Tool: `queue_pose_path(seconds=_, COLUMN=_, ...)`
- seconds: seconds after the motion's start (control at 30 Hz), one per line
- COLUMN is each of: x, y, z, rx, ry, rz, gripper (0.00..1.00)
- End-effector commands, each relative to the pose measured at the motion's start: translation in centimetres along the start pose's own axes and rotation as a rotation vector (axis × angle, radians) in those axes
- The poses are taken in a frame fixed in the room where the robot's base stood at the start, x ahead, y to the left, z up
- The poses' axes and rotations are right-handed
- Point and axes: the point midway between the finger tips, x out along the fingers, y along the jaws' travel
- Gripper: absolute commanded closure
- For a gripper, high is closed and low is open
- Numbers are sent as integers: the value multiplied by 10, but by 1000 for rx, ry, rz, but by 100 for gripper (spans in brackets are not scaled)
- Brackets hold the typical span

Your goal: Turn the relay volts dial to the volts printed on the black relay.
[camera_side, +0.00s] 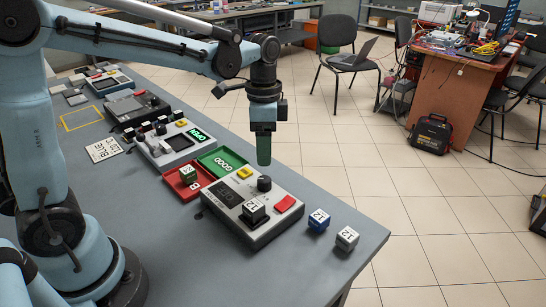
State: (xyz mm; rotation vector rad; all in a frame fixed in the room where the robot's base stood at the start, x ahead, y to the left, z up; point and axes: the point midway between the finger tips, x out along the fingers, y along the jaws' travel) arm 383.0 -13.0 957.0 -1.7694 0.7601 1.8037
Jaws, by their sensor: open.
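The tester box (238,222) stands on the grey bench, with a dark display (227,193) whose digits are too small to read. Its black dial (264,183) sits near the back right, and I cannot make out its pointer. The black relay (254,215) sits upright on the box's front part; its white top label seems to read 12, but the print is small. My gripper (264,160) hangs pointing down above the dial, apparently clear of it. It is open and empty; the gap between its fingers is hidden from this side.
A yellow button (245,173) and red button (285,203) flank the dial. A blue relay (319,222) and grey relay (347,239) stand right, near the bench edge.

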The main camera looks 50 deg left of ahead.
Motion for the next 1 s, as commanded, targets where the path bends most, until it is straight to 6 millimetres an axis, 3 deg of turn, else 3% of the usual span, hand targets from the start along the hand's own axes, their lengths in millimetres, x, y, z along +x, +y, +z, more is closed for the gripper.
queue_pose_path(seconds=0.3, x=50, y=0, z=0, rx=-1, ry=1, rz=-1, gripper=40)
queue_pose_path(seconds=0.5, x=72, y=0, z=0, rx=-1, ry=1, rz=-1, gripper=40)
queue_pose_path(seconds=0.97, x=82, y=0, z=0, rx=-1, ry=1, rz=-1, gripper=40)
queue_pose_path(seconds=1.0, x=82, y=0, z=0, rx=-1, ry=1, rz=-1, gripper=44)
